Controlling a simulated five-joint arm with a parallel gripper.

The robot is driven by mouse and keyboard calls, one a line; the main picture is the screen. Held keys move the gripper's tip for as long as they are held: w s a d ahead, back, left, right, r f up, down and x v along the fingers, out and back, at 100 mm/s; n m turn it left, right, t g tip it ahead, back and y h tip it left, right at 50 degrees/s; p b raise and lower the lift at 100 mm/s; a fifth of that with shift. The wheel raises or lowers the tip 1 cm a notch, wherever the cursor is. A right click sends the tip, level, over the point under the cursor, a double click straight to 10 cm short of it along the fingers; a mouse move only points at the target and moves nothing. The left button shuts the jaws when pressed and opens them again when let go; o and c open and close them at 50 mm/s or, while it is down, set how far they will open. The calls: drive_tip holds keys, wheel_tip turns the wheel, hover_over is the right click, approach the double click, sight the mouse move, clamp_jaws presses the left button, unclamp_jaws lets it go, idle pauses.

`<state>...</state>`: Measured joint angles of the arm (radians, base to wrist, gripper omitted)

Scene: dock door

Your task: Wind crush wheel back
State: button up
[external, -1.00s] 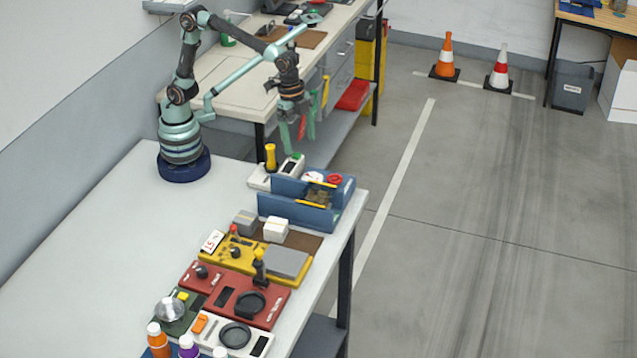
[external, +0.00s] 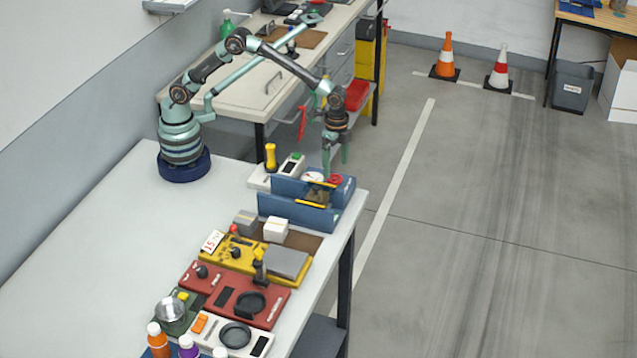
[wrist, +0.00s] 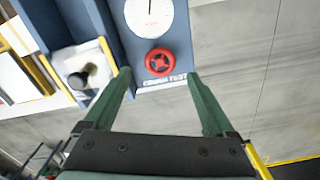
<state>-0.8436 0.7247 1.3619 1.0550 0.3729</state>
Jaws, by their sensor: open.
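The crush wheel is a small red handwheel (wrist: 158,62) on the blue crush tester (wrist: 115,35), whose label reads "CRUSH TEST". A white round dial (wrist: 149,15) sits beside the wheel. In the external view the red wheel (external: 335,180) shows at the right end of the blue tester (external: 290,209), near the bench edge. My gripper (external: 334,168) hangs pointing down just above the wheel. In the wrist view my gripper's green fingers (wrist: 165,85) are spread apart with nothing between them, and the wheel lies just beyond the tips, between their lines.
A white unit (external: 291,165) with a yellow-handled lever (external: 270,157) stands left of the tester. Two small boxes (external: 275,230), a yellow panel (external: 256,259) and a red panel (external: 234,293) stand in front. The bench's left side is clear.

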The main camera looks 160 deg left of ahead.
sight(335, 178)
drive_tip(key=shift+f, duration=2.25)
drive_tip(key=c, duration=1.4)
